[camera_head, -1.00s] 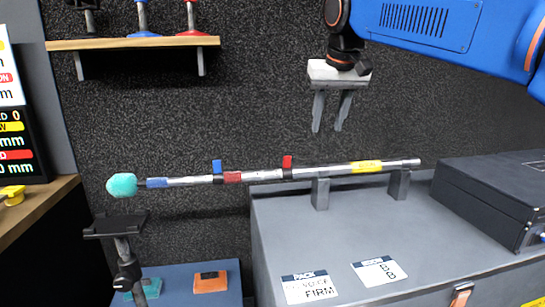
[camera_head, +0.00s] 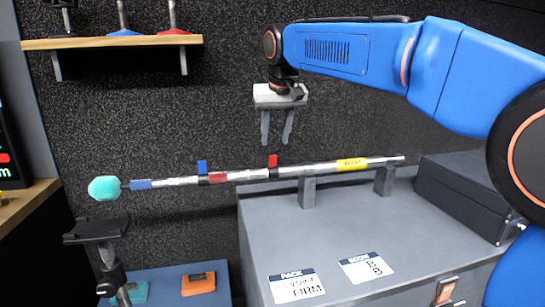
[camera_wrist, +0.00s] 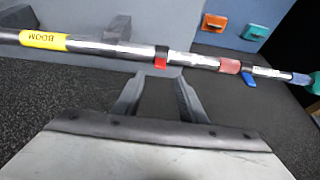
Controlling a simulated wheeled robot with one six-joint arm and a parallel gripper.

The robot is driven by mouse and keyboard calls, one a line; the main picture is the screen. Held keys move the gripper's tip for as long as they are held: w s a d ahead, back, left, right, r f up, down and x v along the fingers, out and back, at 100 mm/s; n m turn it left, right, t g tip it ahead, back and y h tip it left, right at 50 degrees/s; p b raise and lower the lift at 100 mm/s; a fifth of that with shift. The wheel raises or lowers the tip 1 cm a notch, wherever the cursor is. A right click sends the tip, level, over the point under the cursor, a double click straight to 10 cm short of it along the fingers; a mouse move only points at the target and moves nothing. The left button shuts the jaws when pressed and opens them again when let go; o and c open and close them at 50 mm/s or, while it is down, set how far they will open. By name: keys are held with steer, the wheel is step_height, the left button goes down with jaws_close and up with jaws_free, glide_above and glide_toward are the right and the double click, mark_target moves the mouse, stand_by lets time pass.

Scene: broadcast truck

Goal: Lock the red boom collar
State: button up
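The boom pole (camera_head: 320,168) rests level on two grey supports on a grey case, its left part reaching past the case edge. The red collar lever (camera_head: 272,160) stands up from the pole; it also shows in the wrist view (camera_wrist: 160,63). A blue lever (camera_head: 201,167) stands up further left, and in the wrist view (camera_wrist: 249,79) it is at the right. My gripper (camera_head: 276,142) points down, open and empty, above the pole near the red lever. In the wrist view its fingers (camera_wrist: 158,75) are apart, with the red lever just beyond them.
A teal foam tip (camera_head: 104,188) ends the pole, above a black stand (camera_head: 97,231). A black case (camera_head: 465,185) sits at the right. Two label cards (camera_head: 368,268) lie on the grey case. A wooden shelf (camera_head: 112,42) hangs at upper left.

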mark_target(273, 156)
steer(key=x, duration=0.8)
steer(key=shift+f, duration=0.15)
steer(key=shift+w, duration=0.1)
jaws_close()
